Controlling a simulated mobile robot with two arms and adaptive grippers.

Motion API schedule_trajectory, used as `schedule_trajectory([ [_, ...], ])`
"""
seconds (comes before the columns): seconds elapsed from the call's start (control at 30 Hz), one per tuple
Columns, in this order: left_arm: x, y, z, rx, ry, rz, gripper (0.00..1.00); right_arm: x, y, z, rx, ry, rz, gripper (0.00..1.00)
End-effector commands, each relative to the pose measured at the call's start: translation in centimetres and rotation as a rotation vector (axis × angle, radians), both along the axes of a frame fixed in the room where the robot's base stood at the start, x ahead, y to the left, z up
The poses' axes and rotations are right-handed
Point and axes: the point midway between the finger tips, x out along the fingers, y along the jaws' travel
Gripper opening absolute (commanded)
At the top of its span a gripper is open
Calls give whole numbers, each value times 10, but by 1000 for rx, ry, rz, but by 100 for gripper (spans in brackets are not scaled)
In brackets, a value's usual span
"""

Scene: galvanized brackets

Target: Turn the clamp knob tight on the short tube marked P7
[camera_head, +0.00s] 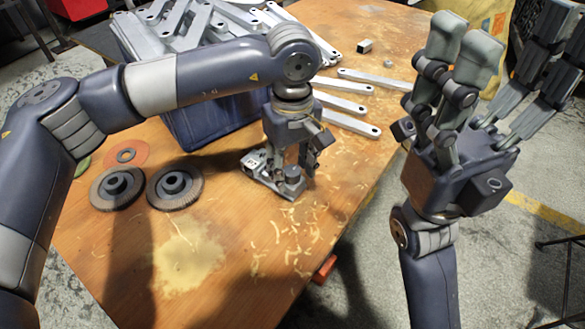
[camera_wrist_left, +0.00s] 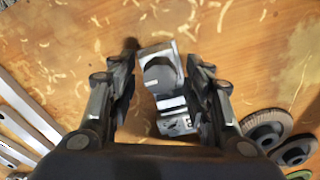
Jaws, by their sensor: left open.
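A small grey metal clamp fixture (camera_head: 258,168) lies on the wooden table, under my left gripper (camera_head: 296,160). A rounded grey part like a knob (camera_head: 292,174) stands at its near right end. In the left wrist view the fixture (camera_wrist_left: 174,116) sits between my left fingers, with the rounded part (camera_wrist_left: 159,72) near the fingertips. The fingers are open, one on each side, with a gap visible. No P7 mark is legible, and I cannot make out the short tube. My right gripper (camera_head: 495,75) is raised off the table's right side, open and empty.
A blue crate (camera_head: 205,125) of metal brackets stands behind my left gripper. Loose brackets (camera_head: 345,103) lie right of it. Two dark grinding discs (camera_head: 174,188) lie to the left. The table's front is clear except for shavings and a yellowish stain.

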Motion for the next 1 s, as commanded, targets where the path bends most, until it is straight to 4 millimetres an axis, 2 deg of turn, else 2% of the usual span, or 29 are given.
schedule_trajectory([
  [1.0, 0, 0, 0, 0, 0, 852, 46, 1, 1, 1, -1, -10, 0, 73],
])
